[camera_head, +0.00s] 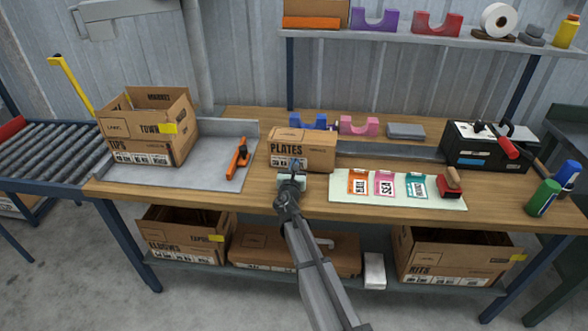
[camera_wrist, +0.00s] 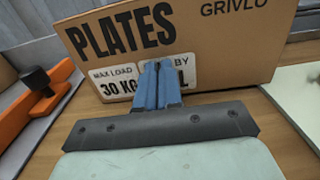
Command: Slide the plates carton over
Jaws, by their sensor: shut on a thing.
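The plates carton (camera_head: 303,150) is a closed brown box marked "PLATES". It stands upright on the wooden workbench, right of the orange-handled tool and left of the pale mat. My gripper (camera_head: 295,168) is low at the carton's front face. In the wrist view the carton (camera_wrist: 225,50) fills the upper part, its printed face towards me. The blue fingers of my gripper (camera_wrist: 158,75) are together in front of its lower labels and hide part of them. Whether they touch the face, or what thin thing is between them, I cannot make out.
A pale mat (camera_head: 420,200) with cards and a stamp (camera_head: 452,182) lies right. Blue and pink cradles (camera_head: 360,125) stand behind the carton.

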